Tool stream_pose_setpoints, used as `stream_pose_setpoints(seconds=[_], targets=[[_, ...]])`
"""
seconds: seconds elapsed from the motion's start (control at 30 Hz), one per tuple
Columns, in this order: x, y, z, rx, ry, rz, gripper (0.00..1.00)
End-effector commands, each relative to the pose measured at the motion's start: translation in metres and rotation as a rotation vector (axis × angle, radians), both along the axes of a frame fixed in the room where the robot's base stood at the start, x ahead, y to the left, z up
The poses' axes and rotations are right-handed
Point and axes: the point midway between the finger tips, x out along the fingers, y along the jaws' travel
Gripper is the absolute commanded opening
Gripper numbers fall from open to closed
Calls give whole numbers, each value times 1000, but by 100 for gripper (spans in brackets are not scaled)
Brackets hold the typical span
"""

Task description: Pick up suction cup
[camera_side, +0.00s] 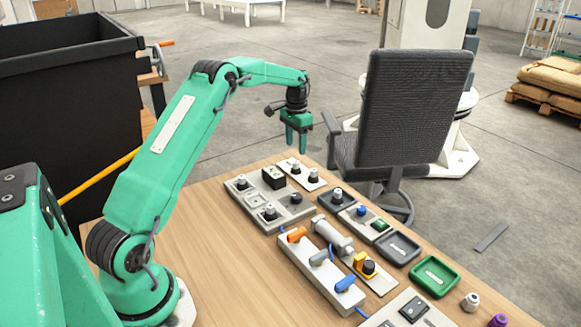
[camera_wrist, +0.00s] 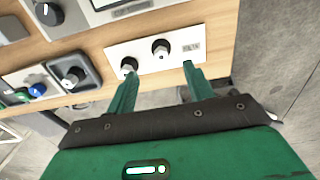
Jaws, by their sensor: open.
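My gripper (camera_side: 297,151) hangs open and empty, pointing down above the far end of the wooden table. In the wrist view its two green fingers (camera_wrist: 160,70) are spread apart. In the side view the plate (camera_side: 303,168) is below the gripper. I cannot tell for sure which thing is the suction cup.
A grey control panel (camera_side: 252,207) with knobs sits beside the plate. Green (camera_side: 435,276) and dark trays, a white block (camera_side: 300,258) with coloured handles and small parts (camera_side: 472,301) crowd the right side. An office chair (camera_side: 410,110) stands beyond the table. The table's near left is clear.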

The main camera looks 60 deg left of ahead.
Motion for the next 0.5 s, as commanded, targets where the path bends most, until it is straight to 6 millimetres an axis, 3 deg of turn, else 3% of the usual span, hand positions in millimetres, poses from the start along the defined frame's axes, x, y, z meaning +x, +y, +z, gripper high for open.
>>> stream_pose_setpoints(seconds=[0.23, 0.5], targets=[[0, 1, -4, -1, 2, 0, 52], [0, 1, -24, -1, 3, 0, 52]])
